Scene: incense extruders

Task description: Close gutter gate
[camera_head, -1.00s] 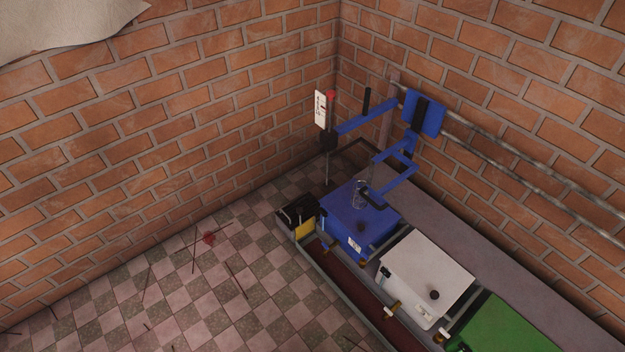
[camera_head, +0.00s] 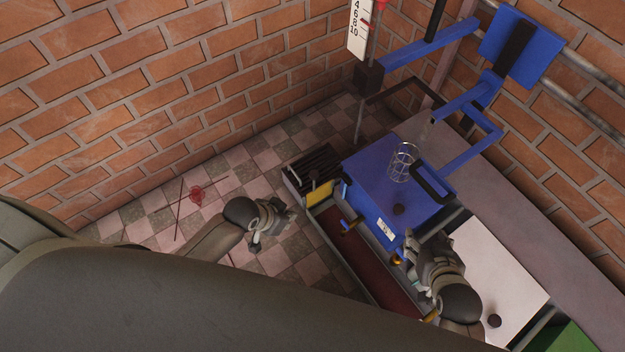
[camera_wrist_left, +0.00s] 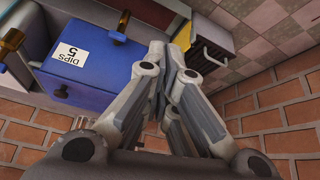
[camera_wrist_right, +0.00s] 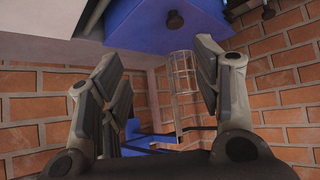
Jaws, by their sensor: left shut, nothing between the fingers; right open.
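The yellow gate plate (camera_head: 320,193) stands at the far end of the red-floored gutter (camera_head: 372,262), beside the black slotted drain box (camera_head: 316,163). It also shows in the left wrist view (camera_wrist_left: 215,36), partly behind my fingers, so I cannot tell how far it is raised. My left gripper (camera_head: 282,216) is shut and empty, over the tiled floor left of the gutter and apart from the plate. In the left wrist view my left gripper (camera_wrist_left: 176,55) points toward the plate. My right gripper (camera_head: 418,243) is open and empty near the blue tank's front right corner.
The blue tank (camera_head: 375,180) carries a label, a black handle and a wire basket (camera_head: 403,162); brass taps (camera_head: 350,225) jut over the gutter. A white tank (camera_head: 500,258) and green tank (camera_head: 578,338) follow. Brick walls close the corner.

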